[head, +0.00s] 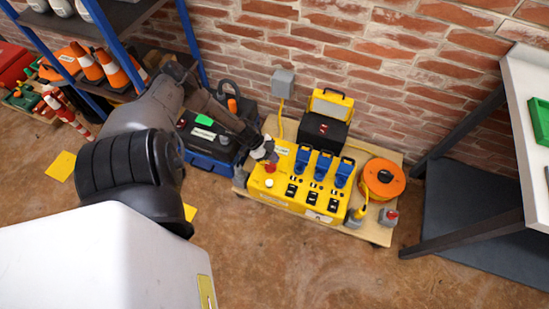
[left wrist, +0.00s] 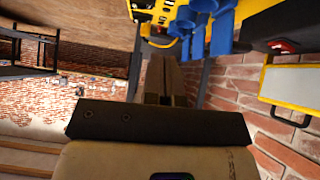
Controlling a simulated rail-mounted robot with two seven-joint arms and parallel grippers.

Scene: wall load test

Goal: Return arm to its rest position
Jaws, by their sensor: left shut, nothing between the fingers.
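My left arm (head: 155,105) comes in from the left and reaches across toward the wall. Its gripper (head: 270,155) is shut and empty, over or beside the back left corner of the yellow power box (head: 285,195) in the head view. I cannot tell whether it touches the box. In the left wrist view the shut fingers (left wrist: 165,90) point up the picture, with the yellow box (left wrist: 150,25) and its blue plugs (left wrist: 205,25) beyond and above them. My right gripper is not in view.
A blue-framed shelf (head: 105,45) with cones is at left. A workbench (head: 520,130) is at right.

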